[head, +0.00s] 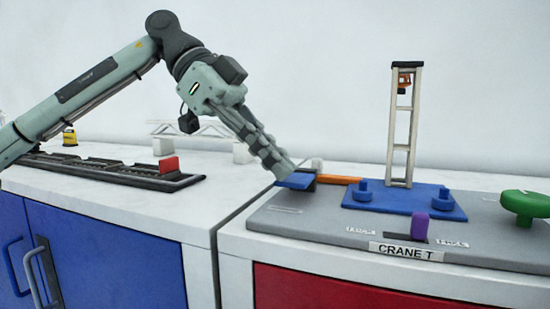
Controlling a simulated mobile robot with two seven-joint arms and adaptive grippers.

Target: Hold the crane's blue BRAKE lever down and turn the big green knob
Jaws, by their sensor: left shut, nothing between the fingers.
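The blue brake lever (297,181) sits at the left end of the grey crane panel (300,222). My left gripper (288,172) is shut and empty, with its fingertips right at the top of the lever's blue plate. They seem to touch it, but contact is hard to tell. The big green knob (525,203) stands at the panel's right edge, with nothing near it. The crane tower (401,130) rises from a blue base (390,198) between the two. My right gripper is not in view.
An orange bar (338,180) lies right of the lever. A purple slider (420,225) stands near the "CRANE T" label (406,252). On the left counter are a dark rail tray (100,172), a red block (169,164) and a white truss (195,130).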

